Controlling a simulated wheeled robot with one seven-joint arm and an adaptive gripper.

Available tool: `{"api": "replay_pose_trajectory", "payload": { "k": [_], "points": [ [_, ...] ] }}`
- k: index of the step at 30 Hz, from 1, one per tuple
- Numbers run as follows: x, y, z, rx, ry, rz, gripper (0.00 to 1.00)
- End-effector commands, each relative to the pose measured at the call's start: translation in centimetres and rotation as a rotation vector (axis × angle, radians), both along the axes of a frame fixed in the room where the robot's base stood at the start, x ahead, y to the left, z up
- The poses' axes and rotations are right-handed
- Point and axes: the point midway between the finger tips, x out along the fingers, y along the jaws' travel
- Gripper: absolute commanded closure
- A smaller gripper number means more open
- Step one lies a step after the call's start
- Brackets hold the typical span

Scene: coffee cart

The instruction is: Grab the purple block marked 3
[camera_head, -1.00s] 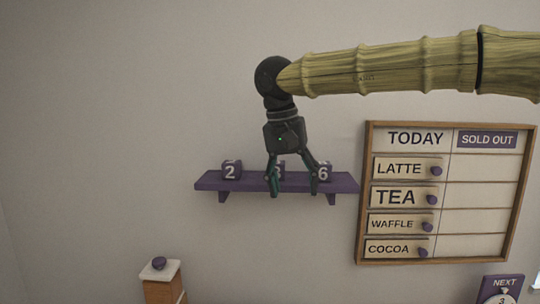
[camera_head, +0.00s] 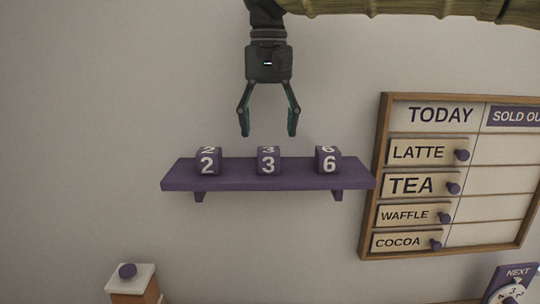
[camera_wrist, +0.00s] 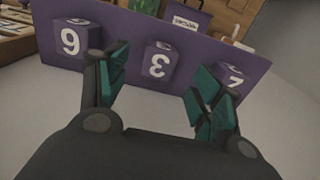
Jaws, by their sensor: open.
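The purple block marked 3 (camera_head: 268,161) sits in the middle of a purple wall shelf (camera_head: 240,180). The block marked 2 (camera_head: 208,162) is to its left and the block marked 6 (camera_head: 328,160) to its right, with gaps between. My gripper (camera_head: 268,132) is open and empty, pointing down above the 3 block and apart from it. In the wrist view the 3 block (camera_wrist: 160,60) shows between the open fingers, beyond their tips; the 6 block (camera_wrist: 77,38) is at left and the 2 block (camera_wrist: 234,68), partly hidden by a finger, at right.
A menu board (camera_head: 375,170) with a wooden frame hangs right of the shelf, close to its right end. A white-topped stand with a purple knob (camera_head: 127,271) is at lower left. The wall left of the shelf is bare.

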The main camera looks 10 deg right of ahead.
Motion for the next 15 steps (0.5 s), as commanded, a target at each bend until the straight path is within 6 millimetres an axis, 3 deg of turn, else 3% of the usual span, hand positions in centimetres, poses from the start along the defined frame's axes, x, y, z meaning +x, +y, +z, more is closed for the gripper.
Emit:
{"api": "replay_pose_trajectory", "payload": {
  "k": [8, 15],
  "points": [
    [0.4, -0.2, -1.9, -0.002, 0.005, -0.001, 0.34],
    [0.3, -0.5, -5.0, -0.003, 0.005, 0.000, 0.34]
  ]
}}
